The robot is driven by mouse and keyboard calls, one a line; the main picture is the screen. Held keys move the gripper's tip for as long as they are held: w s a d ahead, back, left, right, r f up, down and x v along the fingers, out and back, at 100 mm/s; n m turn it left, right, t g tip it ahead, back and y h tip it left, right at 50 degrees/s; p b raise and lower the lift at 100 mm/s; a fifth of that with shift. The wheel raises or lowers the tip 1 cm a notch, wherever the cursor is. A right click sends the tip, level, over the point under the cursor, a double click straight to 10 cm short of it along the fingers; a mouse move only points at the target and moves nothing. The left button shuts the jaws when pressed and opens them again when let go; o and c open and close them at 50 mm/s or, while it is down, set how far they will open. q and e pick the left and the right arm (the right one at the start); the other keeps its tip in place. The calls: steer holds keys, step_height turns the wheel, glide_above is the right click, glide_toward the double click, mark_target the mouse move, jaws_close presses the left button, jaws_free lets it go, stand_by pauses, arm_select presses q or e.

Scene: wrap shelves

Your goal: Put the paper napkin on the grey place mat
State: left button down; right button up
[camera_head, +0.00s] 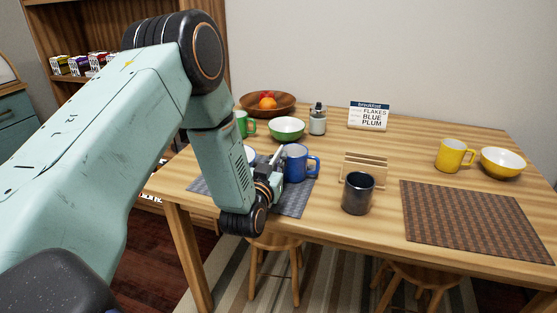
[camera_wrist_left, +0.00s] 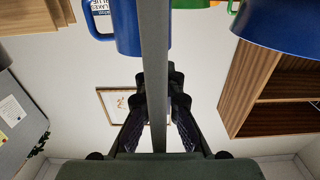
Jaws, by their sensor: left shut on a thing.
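My left gripper (camera_head: 272,180) is over the grey place mat (camera_head: 298,199), shut on a thin pale sheet that appears to be the paper napkin (camera_head: 278,156). In the left wrist view the napkin (camera_wrist_left: 155,75) is a narrow grey strip seen edge-on between the fingers (camera_wrist_left: 157,105). A blue mug (camera_head: 295,163) stands on the mat just right of the gripper. My forearm hides much of the mat. Whether the napkin touches the mat cannot be told. My right gripper is not in view.
A blue bowl (camera_wrist_left: 280,22) is close on the other side of the napkin. A dark cup (camera_head: 358,195) and wooden rack (camera_head: 365,172) stand right of the mat. A brown mat (camera_head: 470,222), yellow mug (camera_head: 453,157) and yellow bowl (camera_head: 502,163) are at right.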

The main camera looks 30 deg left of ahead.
arm_select(q)
steer(key=c, duration=1.5)
jaws_free()
steer(key=shift+w, duration=0.1)
steer(key=p+v, duration=0.2)
steer(key=v, duration=1)
steer(key=s+d+f+m+g+h, duration=0.1)
steer(key=s+d+f+g+h, duration=0.1)
steer(key=s+d+f+g, duration=0.45)
steer(key=s+d+f+m+g+h, duration=0.1)
steer(key=s+f+g+h, duration=0.15)
steer(key=s+f, duration=0.7)
steer(key=s+f+g, duration=0.2)
steer(key=s, duration=0.3)
steer(key=s+d+f+g, duration=0.1)
steer(key=s+f+g, duration=0.1)
steer(key=s+g, duration=0.1)
steer(key=s+d+f+g, duration=0.1)
steer(key=s+f+g, duration=0.2)
steer(key=s, duration=0.3)
steer(key=shift+s, duration=0.3)
